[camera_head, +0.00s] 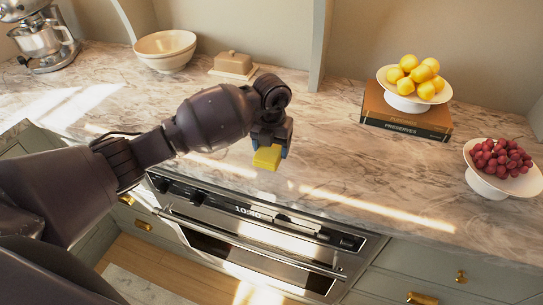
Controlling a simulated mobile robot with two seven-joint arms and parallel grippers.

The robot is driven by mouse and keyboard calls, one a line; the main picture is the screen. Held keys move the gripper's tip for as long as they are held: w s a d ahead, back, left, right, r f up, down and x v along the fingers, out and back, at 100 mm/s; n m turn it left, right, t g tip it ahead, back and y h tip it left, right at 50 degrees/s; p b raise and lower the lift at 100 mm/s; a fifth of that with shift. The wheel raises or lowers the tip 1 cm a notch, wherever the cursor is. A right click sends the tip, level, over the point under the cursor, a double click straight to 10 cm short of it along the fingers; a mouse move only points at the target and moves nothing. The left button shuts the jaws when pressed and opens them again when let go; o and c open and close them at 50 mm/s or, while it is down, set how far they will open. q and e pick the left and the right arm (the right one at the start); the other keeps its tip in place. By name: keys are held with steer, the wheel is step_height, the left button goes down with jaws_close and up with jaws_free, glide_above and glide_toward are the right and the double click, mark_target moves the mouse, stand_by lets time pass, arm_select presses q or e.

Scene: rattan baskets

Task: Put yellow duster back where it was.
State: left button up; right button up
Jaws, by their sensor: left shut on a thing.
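The yellow duster (267,157) is a small yellow block-like piece in the head camera view. My left gripper (270,150) is shut on it and points downward. The duster is near the front edge of the marble counter (340,150), above the oven. I cannot tell whether it touches the counter or hangs just over it. My left arm reaches in from the left and covers part of the counter. My right gripper is not in view.
A bowl (165,50), butter dish (234,64) and stand mixer (42,38) stand at the back left. Books (405,120) bear a dish of yellow fruit (414,82). A bowl of grapes (487,184) is at right. The oven (260,228) is below. The counter's middle is clear.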

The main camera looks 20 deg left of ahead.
arm_select(q)
step_height(320, 180, down, 4)
steer(key=shift+r, duration=0.1)
steer(key=o, duration=0.8)
steer(key=shift+o, duration=0.2)
step_height(320, 180, up, 12)
steer(key=shift+r+b, duration=0.1)
steer(key=shift+b, duration=0.25)
